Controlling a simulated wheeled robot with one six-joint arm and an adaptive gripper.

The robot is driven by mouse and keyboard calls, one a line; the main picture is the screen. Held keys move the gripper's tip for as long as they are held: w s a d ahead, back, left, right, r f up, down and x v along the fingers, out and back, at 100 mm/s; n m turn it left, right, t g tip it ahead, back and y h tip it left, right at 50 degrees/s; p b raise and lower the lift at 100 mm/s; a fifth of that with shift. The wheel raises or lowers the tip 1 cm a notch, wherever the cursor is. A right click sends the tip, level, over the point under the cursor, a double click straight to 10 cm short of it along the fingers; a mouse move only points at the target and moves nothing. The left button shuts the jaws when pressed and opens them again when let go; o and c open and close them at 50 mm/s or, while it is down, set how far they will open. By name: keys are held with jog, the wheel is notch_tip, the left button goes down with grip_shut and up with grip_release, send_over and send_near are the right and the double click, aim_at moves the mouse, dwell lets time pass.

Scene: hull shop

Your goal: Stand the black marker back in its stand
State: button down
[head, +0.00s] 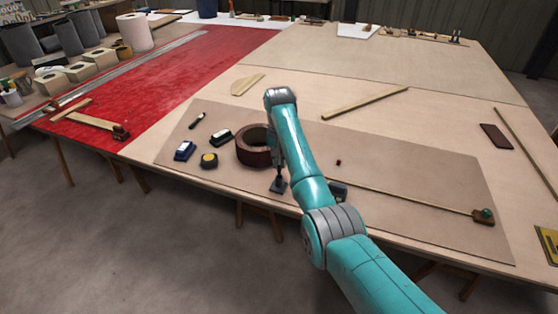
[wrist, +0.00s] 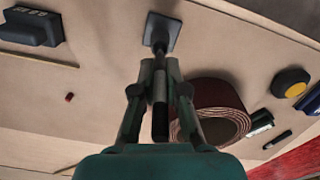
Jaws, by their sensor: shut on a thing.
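My gripper (wrist: 160,88) is shut on a slim upright rod, the black marker (wrist: 160,122), with a dark upper part and a greyer lower part. The stand (wrist: 162,32), a dark square base with a short post, stands on the mat right beyond the fingertips. The marker is in line with the post; I cannot tell whether its lower end is inside the stand or just above it. In the head view the stand (head: 278,187) shows at the near side of the mat, and my arm hides most of the gripper.
A brown-red roll (head: 247,157) stands close beside the stand. A tape measure (head: 209,160), two blocks and another dark marker-like piece (head: 197,121) lie to the left. A blue-grey block (head: 339,191) and a long strip lie to the right. The mat's near edge is close.

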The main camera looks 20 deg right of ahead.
jog(key=shift+f, duration=1.5)
dwell(2.8)
jog(key=c, duration=1.1)
grip_release()
jog(key=shift+r, duration=0.1)
notch_tip(320, 180, up, 12)
jog(key=shift+f, duration=0.1)
